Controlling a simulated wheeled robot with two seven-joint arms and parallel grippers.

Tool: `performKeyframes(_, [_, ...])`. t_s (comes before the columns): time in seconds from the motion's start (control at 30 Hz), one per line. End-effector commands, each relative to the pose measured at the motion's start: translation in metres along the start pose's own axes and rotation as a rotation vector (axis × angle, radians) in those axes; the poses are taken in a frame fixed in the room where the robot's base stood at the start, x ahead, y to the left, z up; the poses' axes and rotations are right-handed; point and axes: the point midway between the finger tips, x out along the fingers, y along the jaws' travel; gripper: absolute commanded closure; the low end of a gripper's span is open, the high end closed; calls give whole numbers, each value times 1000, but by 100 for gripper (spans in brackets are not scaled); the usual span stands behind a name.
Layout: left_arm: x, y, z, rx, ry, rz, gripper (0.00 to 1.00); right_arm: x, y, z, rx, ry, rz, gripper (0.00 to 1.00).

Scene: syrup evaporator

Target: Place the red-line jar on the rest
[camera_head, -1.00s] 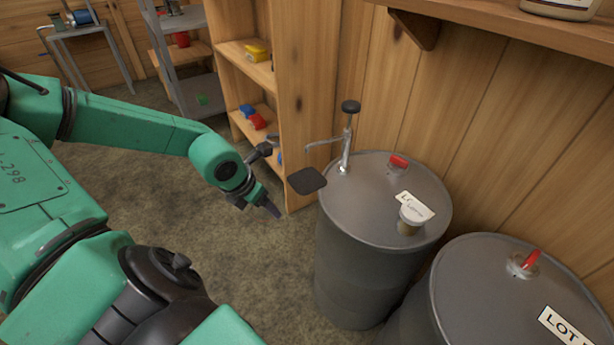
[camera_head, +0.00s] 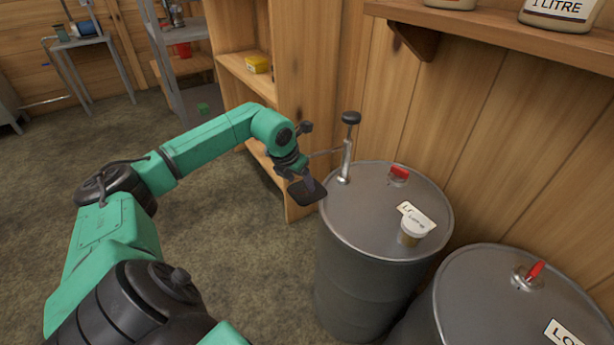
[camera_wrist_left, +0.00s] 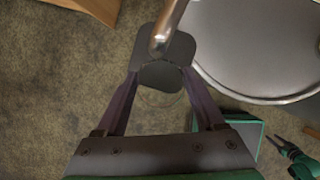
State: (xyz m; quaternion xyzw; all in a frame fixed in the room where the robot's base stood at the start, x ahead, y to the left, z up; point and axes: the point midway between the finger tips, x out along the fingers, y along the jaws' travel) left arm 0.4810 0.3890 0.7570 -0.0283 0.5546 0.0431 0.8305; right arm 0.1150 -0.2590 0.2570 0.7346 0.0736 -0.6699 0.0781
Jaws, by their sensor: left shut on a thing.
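My left gripper (camera_head: 309,187) is at the near edge of the dark plate of the rest (camera_head: 303,197), beside the grey drum. In the left wrist view its fingers (camera_wrist_left: 162,78) stand apart, around a faint clear round outline, the glass jar (camera_wrist_left: 160,98). The jar overlaps the near part of the dark plate (camera_wrist_left: 180,47), below the metal spout (camera_wrist_left: 166,28). I cannot tell whether it touches the plate. Its red line does not show. A green and black part at the lower right of the wrist view may be my right gripper (camera_wrist_left: 283,145); its jaws are unclear.
The pump (camera_head: 346,150) stands on the drum (camera_head: 375,195), with a small labelled cup (camera_head: 412,233), a card and a red-capped fitting (camera_head: 399,174). A second drum (camera_head: 500,300) stands to the right. Wooden shelving (camera_head: 290,90) is behind.

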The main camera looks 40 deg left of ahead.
Motion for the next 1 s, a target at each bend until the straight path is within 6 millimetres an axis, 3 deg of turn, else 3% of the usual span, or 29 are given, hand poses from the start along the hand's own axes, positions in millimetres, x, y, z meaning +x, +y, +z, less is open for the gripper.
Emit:
performKeyframes(0.2, [10,-4,33,-2,-3,-8,87,-10,2,0,0,-1,2,50])
performKeyframes(0.3, [25,-2,25,3,6,-2,87,-9,2,0,0,-1,2,50])
performKeyframes(0.63, [30,-2,23,3,2,-2,87,-6,2,0,0,-1,2,50])
performKeyframes(0.67, [29,-2,23,3,2,-2,18,-7,2,0,0,-1,2,50])
performKeyframes(0.7, [29,-2,23,3,2,-2,2,-7,2,0,0,-1,2,50])
performKeyframes(1.0, [25,-2,25,3,1,-1,0,-9,1,0,0,-1,2,50])
